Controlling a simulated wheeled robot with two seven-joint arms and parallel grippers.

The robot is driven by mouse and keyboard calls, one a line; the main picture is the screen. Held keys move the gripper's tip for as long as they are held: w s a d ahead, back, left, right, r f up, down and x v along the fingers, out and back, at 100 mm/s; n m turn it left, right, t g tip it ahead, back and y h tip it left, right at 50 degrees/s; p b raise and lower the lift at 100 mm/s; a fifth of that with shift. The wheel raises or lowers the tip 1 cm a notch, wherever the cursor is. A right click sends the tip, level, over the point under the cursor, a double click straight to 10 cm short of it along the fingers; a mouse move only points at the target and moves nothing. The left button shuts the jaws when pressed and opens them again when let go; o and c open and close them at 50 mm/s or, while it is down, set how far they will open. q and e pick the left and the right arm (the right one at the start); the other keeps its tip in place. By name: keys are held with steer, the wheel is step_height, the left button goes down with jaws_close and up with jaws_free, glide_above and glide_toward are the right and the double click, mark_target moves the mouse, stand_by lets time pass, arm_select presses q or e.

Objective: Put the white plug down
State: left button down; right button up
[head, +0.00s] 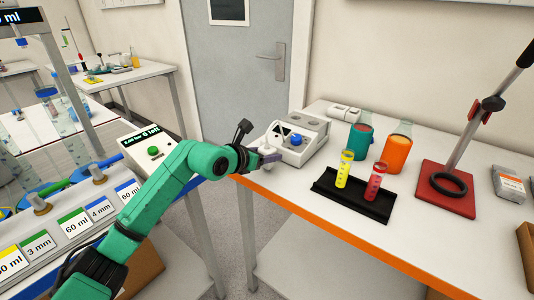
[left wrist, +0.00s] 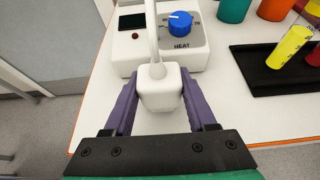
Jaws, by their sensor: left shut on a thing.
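The white plug (left wrist: 160,94) sits between the purple fingers of my left gripper (left wrist: 157,105) in the left wrist view. The fingers are shut on it, and a white cord rises from its top. In the head view my left gripper (head: 268,158) is at the left end of the orange-edged table (head: 310,199), just in front of the white heater (head: 297,139). The plug is small there and partly hidden by the gripper. Whether it touches the table top is hard to tell. My right gripper is not in view.
The heater with its blue knob (left wrist: 180,23) stands just beyond the plug. A black tray (head: 354,194) holds a yellow tube (head: 344,169) and a red tube (head: 374,181). Teal (head: 361,141) and orange (head: 396,152) beakers stand behind. A red-based stand (head: 446,190) is at right. The table's front is clear.

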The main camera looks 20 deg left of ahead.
arm_select(q)
steer(key=shift+f, duration=0.15)
steer(key=shift+c, duration=1)
jaws_free()
steer(key=shift+s+r, duration=0.1)
steer(key=shift+r, duration=0.2)
steer(key=b+v, duration=0.3)
steer(key=v, duration=0.8)
steer(key=shift+s, duration=0.4)
